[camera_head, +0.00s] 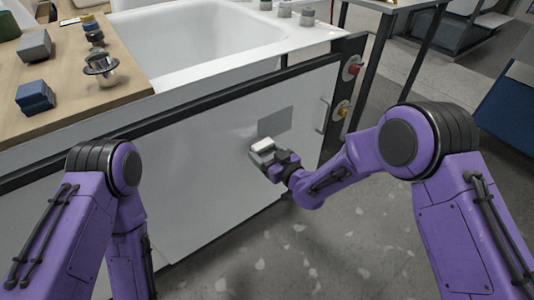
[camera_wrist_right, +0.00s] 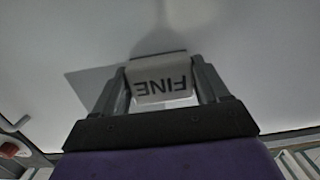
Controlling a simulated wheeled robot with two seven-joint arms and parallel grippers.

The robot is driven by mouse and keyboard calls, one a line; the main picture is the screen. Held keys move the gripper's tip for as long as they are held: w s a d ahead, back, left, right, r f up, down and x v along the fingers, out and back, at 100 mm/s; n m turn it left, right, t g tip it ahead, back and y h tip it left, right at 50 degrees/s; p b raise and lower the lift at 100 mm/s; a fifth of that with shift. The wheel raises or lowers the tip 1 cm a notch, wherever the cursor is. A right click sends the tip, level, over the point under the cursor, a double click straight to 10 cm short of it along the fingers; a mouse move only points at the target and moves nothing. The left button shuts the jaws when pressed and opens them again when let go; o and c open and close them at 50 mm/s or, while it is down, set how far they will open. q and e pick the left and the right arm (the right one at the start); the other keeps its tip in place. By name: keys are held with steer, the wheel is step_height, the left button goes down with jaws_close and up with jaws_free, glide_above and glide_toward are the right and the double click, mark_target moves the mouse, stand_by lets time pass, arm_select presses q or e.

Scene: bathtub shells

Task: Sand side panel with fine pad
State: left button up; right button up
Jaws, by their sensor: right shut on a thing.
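The white side panel (camera_head: 205,165) of the tub stands upright below the rim, with a grey rectangular patch (camera_head: 276,121) on it. My right gripper (camera_head: 268,154) is shut on a light fine pad (camera_head: 263,145) in front of the panel, just below and left of the patch. In the right wrist view the fine pad (camera_wrist_right: 161,84) sits between both fingers, its word FINE upside down. The pad is close to the panel; I cannot tell whether it touches. Part of the grey patch (camera_wrist_right: 90,82) shows left of the pad. My left arm is at lower left, its gripper out of view.
A wooden board (camera_head: 75,60) at the left holds a blue block (camera_head: 35,96), a grey block (camera_head: 35,46) and a metal pot (camera_head: 101,68). A red button (camera_head: 353,69) is on the post right of the panel. Speckled floor (camera_head: 300,250) is clear in front.

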steer(key=shift+w+a, duration=0.45)
steer(key=shift+w, duration=0.1)
steer(key=w+d, duration=0.3)
steer(key=shift+s+a+r, duration=0.1)
steer(key=shift+s+a, duration=1.35)
steer(key=shift+a, duration=0.3)
steer(key=shift+s, duration=0.15)
steer(key=v, duration=0.1)
steer(key=p+v, duration=0.1)
steer(key=v, duration=0.3)
steer(key=shift+d+f+p, duration=0.25)
steer(key=shift+f+p, duration=0.1)
steer(key=shift+p, duration=0.05)
steer(key=shift+s+d, duration=0.15)
steer(key=shift+d, duration=0.1)
